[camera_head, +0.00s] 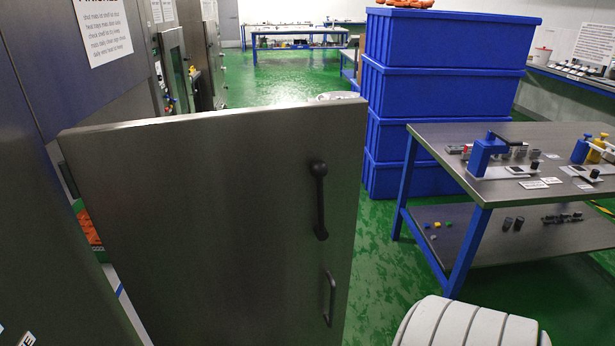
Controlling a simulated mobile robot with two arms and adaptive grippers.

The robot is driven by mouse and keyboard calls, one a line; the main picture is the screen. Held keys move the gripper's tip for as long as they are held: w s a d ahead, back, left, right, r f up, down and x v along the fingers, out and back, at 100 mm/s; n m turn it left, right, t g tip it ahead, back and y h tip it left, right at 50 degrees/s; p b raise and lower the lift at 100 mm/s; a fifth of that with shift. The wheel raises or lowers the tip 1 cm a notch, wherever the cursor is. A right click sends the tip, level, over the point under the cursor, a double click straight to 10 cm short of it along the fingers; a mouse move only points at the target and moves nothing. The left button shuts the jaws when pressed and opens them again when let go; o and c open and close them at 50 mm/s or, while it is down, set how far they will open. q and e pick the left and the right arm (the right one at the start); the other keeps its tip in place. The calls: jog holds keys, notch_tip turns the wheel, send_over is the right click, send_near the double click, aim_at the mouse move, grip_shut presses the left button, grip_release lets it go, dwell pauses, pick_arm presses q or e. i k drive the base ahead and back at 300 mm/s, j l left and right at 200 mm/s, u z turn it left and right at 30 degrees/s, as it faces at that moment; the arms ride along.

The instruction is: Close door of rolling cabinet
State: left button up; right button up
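The grey metal cabinet door (215,230) stands open and fills the lower left and middle of the head view. It has a black upright handle (320,200) near its free edge and a second, smaller handle (330,298) below it. The cabinet body (35,190) is at the left. Through the gap beside the door, orange items (88,228) show inside. Neither gripper is in view. A white ribbed part of my body shows at the bottom right, apart from the door in the picture.
A blue-legged metal table (440,143) with small devices and parts stands at the right. Stacked blue crates (450,40) are behind it. Green floor (378,240) shows between door and table. A small white shape (338,96) peeks over the door's top; I cannot tell what it is.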

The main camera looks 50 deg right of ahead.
aim_at(206, 222)
jog(key=z, duration=1.3)
